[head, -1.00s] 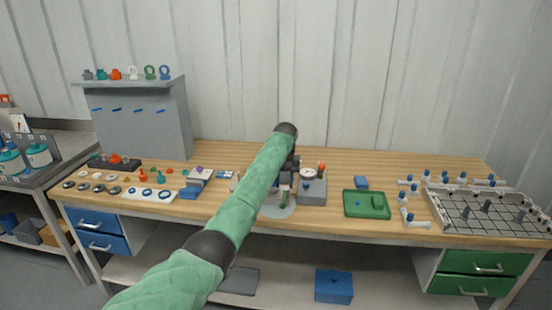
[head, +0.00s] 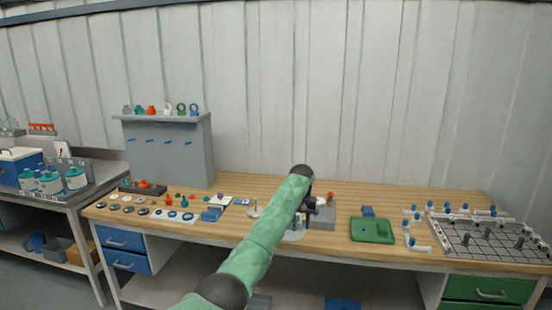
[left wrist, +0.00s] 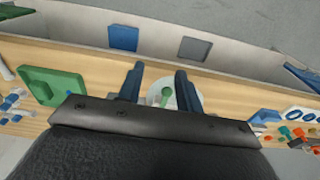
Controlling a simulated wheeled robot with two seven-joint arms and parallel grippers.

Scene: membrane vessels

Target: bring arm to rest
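My left arm, in green padded sleeves, reaches over the workbench (head: 400,197) in the head view. Its wrist bends down over the middle of the bench, and the arm partly hides my left gripper (head: 302,214). In the left wrist view, the two dark blue fingers of my left gripper (left wrist: 160,82) stand apart with nothing held between them. Below and beyond them, a green rounded piece (left wrist: 166,93) shows over a pale round disc (left wrist: 154,99) on the bench. I cannot tell the height of the fingers above it. My right gripper is in neither view.
A green tray (head: 366,233) and a grey gridded frame (head: 470,240) lie to the right. A grey block with a gauge (head: 324,217) stands close beside the gripper. A grey rack panel (head: 170,155) and several small parts stand left. A side table (head: 62,197) is farther left.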

